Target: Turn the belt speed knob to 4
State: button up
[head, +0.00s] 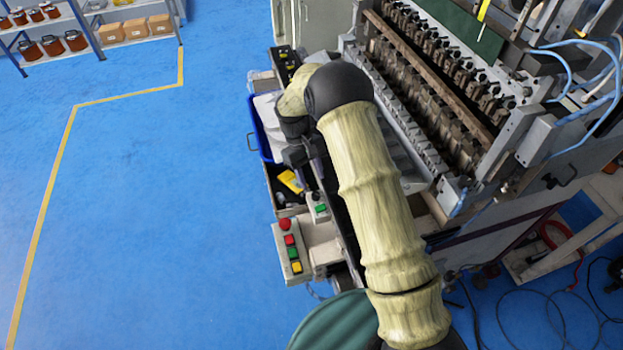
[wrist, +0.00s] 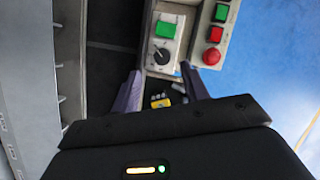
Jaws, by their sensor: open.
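The belt speed knob (wrist: 162,56) is a small round black knob on a pale control box (wrist: 178,24), beside a green button (wrist: 166,29). A light mark shows near the knob, but the scale numbers are too small to read. My gripper (wrist: 160,71) is open and empty. Its two purple-grey fingers point toward the box, with the knob just beyond and between their tips in the picture; I cannot tell the exact gap. In the head view the box (head: 319,207) shows its green button, while my arm covers much of the area around the gripper.
A larger button panel (head: 291,252) with red, green and yellow buttons and a red stop knob (head: 285,224) is close by. A yellow item (head: 291,181) lies beside a blue bin (head: 264,130). The winder (head: 440,75) stands right; blue floor (head: 150,220) is clear at left.

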jog(key=shift+a+p+v, duration=0.15)
jog(key=shift+p+v, duration=0.25)
jog(key=shift+v, duration=0.5)
jog(key=shift+a+p+v, duration=0.15)
jog(key=shift+p+v, duration=0.2)
jog(key=shift+v, duration=0.5)
jog(key=shift+s, duration=0.1)
jog(key=s+d+r+m+t+y, duration=0.1)
jog(key=s+d+r+m+t, duration=0.2)
jog(key=s+d+r, duration=0.3)
jog(key=s+d+r+m+t+y+b, duration=0.1)
jog(key=s+d+r+m+t, duration=0.2)
jog(key=s+d+r, duration=0.4)
jog(key=s+d+m, duration=0.1)
jog(key=s+d, duration=0.2)
jog(key=s, duration=0.4)
jog(key=shift+s+r+m+y, duration=0.15)
jog(key=shift+r+m+y, duration=0.15)
jog(key=shift+y, duration=0.1)
